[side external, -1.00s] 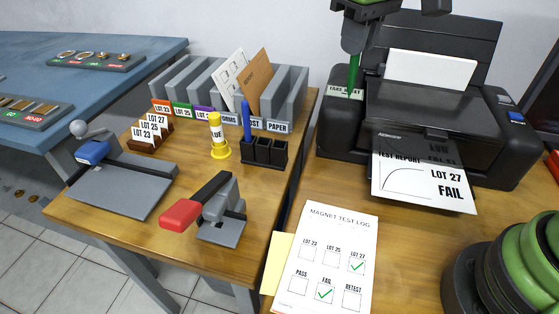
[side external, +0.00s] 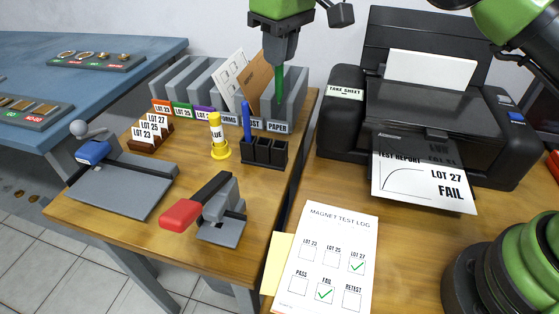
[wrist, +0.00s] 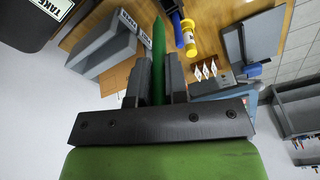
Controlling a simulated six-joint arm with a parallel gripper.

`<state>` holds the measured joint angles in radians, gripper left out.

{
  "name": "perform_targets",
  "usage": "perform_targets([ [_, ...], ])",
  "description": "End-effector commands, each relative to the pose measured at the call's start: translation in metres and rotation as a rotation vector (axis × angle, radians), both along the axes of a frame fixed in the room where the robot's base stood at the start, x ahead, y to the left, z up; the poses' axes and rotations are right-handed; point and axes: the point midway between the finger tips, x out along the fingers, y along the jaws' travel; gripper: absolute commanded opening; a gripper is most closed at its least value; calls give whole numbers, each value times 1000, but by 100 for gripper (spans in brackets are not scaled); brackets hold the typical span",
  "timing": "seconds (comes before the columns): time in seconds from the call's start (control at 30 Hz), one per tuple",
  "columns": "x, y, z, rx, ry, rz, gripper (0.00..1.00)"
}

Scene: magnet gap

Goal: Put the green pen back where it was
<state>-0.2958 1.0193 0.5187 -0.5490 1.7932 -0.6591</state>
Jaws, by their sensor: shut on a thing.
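My gripper (side external: 280,62) is shut on the green pen (side external: 280,86), which hangs upright with its tip down. In the side view the pen shows in front of the PAPER end of the grey file sorter, above and behind the black pen holder. The wrist view shows the green pen (wrist: 158,55) between the two fingers. The black pen holder (side external: 264,153) has several compartments in a row. A blue pen (side external: 247,120) stands in its left compartment; the others look empty. The magnet test log (side external: 326,262) has green ticks at LOT 27 and FAIL.
The grey file sorter (side external: 297,95) stands behind the pen holder. A yellow marker-like thing (side external: 215,136) stands left of it, and a red-handled stapler-like tool (side external: 208,207) in front. The printer (side external: 345,125) stands right with a LOT 27 FAIL report (side external: 425,178).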

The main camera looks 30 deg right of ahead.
Motion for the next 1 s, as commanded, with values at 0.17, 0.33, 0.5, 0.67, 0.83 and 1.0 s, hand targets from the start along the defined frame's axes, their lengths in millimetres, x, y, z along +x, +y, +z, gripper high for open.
perform_targets([
  [0.17,0,0,-13,0,1,-1,0],
  [0.33,-1,0,-31,1,3,-2,0],
  [0.5,-1,-1,-50,0,3,-3,0],
  [0.67,-1,0,-83,2,4,-3,0],
  [0.83,0,0,-103,3,0,-3,0],
  [1.0,-1,0,-126,3,2,-3,0],
])
